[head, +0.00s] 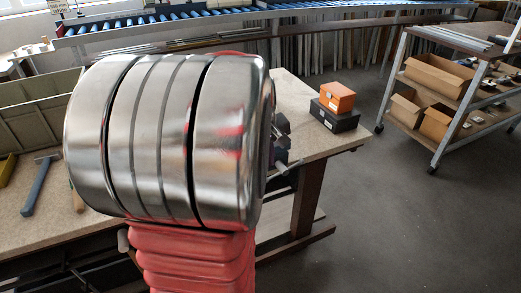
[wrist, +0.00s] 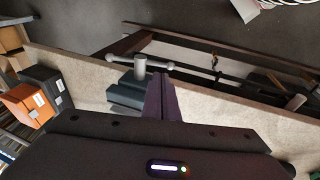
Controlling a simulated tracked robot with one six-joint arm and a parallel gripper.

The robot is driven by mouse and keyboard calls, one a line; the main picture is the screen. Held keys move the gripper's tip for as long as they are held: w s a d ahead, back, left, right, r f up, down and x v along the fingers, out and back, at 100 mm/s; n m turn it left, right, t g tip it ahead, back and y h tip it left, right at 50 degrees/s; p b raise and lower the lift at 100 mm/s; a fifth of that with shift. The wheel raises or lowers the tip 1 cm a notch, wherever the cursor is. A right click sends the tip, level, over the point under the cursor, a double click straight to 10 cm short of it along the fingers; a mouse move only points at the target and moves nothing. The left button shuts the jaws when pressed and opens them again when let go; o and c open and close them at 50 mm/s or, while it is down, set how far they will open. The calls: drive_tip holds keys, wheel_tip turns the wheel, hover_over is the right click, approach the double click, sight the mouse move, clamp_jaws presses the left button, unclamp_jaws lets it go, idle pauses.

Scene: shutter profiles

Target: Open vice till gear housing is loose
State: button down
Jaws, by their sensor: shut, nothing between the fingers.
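The vice (wrist: 126,92) is a dark blue-grey block at the bench edge in the wrist view. Its screw head (wrist: 140,66) and crossbar handle (wrist: 118,57) stick out past the edge. My gripper (wrist: 157,76) is shut and empty, its dark fingers just right of the screw head in the picture. I cannot tell whether they touch the handle. In the head view, my arm hides most of the vice; only a dark part (head: 281,126) shows at its right side. I cannot make out the gear housing in either view.
An orange box (head: 337,97) sits on a black box (head: 334,116) on the workbench (head: 300,88). A hammer (head: 38,186) lies at the left beside a grey-green bin (head: 38,112). A shelf cart (head: 455,90) stands at the right. The floor between is clear.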

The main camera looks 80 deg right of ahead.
sight(271, 177)
drive_tip(key=x, duration=0.7)
drive_tip(key=shift+f, duration=0.3)
drive_tip(key=shift+d, duration=0.15)
drive_tip(key=shift+f, duration=0.1)
drive_tip(key=shift+w+f, duration=0.1)
drive_tip(key=shift+f, duration=0.75)
drive_tip(key=shift+r, duration=0.15)
drive_tip(key=w+a+r, duration=0.5)
drive_tip(key=a+r, duration=0.2)
drive_tip(key=r, duration=0.3)
drive_tip(key=shift+w, duration=0.35)
drive_tip(key=shift+w+a+r, duration=0.1)
drive_tip(key=shift+a, duration=0.05)
